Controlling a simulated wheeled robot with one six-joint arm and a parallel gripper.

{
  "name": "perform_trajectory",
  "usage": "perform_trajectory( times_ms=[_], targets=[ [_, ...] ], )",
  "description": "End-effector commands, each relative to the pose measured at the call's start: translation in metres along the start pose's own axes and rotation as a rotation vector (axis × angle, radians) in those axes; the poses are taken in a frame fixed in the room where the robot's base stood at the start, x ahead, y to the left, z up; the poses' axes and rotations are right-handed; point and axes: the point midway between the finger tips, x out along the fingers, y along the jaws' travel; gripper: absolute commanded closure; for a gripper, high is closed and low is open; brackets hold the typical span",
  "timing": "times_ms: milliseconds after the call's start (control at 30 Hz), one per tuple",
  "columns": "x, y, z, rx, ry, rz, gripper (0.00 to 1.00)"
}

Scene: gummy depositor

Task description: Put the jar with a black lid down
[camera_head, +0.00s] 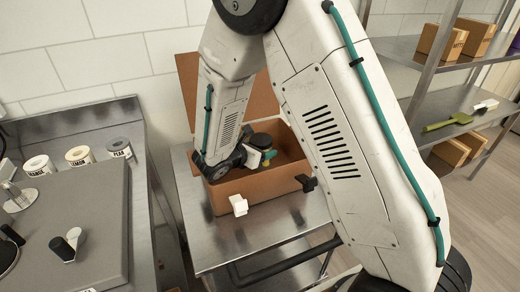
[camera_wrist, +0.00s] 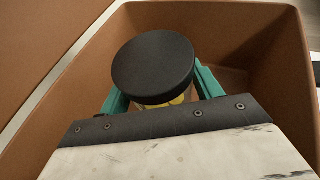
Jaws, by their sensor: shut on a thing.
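In the wrist view, the jar's round black lid (camera_wrist: 153,66) fills the middle. A little of the jar's yellowish body shows under the lid, between the teal fingers of my gripper (camera_wrist: 158,92). My gripper is shut on the jar. The brown box (camera_wrist: 258,26) surrounds them, its walls rising on both sides. In the head view, my gripper (camera_head: 266,158) and the black lid (camera_head: 260,140) are inside the open brown box (camera_head: 240,190), near its back. The jar's base is hidden, so I cannot tell whether it touches the box floor.
The box stands on a steel table (camera_head: 245,245), its brown lid raised at the back. Several labelled cans, including one marked pear (camera_head: 119,148), stand at left. Shelves (camera_head: 460,100) with boxes stand at right.

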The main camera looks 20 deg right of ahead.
Motion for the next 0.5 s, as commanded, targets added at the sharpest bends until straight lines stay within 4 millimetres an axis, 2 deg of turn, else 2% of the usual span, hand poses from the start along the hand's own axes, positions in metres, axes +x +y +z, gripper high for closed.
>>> perform_trajectory(
  times_ms=[500],
  targets=[
    [0.0033, 0.0004, -0.008, 0.001, -0.001, 0.001, 0.76]
  ],
)
